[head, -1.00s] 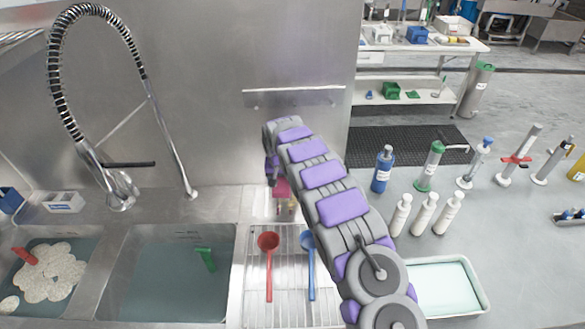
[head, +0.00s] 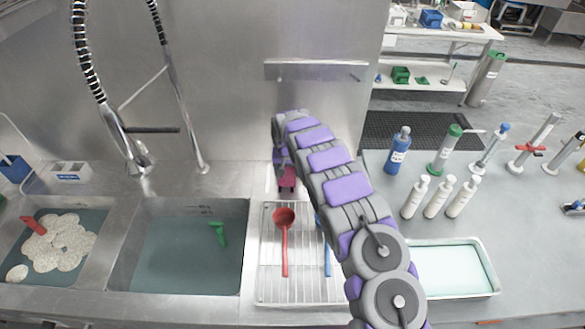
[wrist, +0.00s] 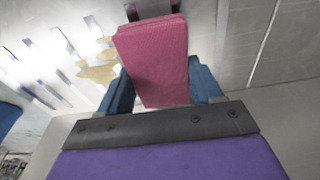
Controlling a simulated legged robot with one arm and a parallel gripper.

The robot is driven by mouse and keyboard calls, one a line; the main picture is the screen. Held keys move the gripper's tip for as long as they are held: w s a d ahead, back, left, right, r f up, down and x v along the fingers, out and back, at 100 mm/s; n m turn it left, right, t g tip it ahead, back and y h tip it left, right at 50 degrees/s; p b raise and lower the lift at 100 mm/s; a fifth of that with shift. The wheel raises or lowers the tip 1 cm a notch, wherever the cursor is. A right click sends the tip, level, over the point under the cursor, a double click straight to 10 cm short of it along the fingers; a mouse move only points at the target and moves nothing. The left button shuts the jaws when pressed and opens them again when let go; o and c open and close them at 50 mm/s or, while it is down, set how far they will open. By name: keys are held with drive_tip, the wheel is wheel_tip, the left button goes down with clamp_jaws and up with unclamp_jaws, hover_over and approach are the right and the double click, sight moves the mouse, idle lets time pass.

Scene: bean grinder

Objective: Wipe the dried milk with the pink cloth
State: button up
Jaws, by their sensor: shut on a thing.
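My gripper (wrist: 158,88) is shut on the folded pink cloth (wrist: 155,58), which sits between its blue fingers in the wrist view. In the head view the pink cloth (head: 287,179) hangs below my gripper, just behind the wire drainer and in front of the steel back wall. A tan, irregular patch (wrist: 97,73), which looks like the dried milk, lies left of the cloth in the wrist view, on a shiny surface. I cannot tell whether the cloth touches the surface. The patch is not clear in the head view.
A wire drainer (head: 268,291) holds a red ladle (head: 284,235) and a blue ladle (head: 327,262). Sinks with a green item (head: 218,233) and pale discs (head: 62,247) are at left. Several bottles (head: 438,197) and a tray (head: 487,268) stand at right.

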drive_tip(key=d, duration=0.3)
drive_tip(key=shift+d+r, duration=0.25)
drive_tip(key=shift+d, duration=0.05)
drive_tip(key=shift+a+f, duration=0.25)
drive_tip(key=shift+a, duration=0.55)
drive_tip(key=shift+a+f, duration=0.25)
drive_tip(key=shift+a, duration=0.5)
drive_tip(key=shift+d+f, duration=0.15)
drive_tip(key=shift+d, duration=0.55)
drive_tip(key=shift+d+f, duration=0.1)
drive_tip(key=shift+d, duration=0.55)
drive_tip(key=shift+a+f, duration=0.2)
drive_tip(key=shift+a, duration=0.4)
drive_tip(key=shift+a+f, duration=0.15)
drive_tip(key=shift+a, duration=0.4)
drive_tip(key=d, duration=0.5)
drive_tip(key=shift+d+r+p, duration=0.1)
drive_tip(key=shift+r+p, duration=0.15)
drive_tip(key=shift+p, duration=0.15)
drive_tip(key=shift+a+f, duration=0.1)
drive_tip(key=shift+a, duration=0.15)
drive_tip(key=shift+d+f+p, duration=0.15)
drive_tip(key=shift+d+p, duration=0.35)
drive_tip(key=shift+d, duration=1.85)
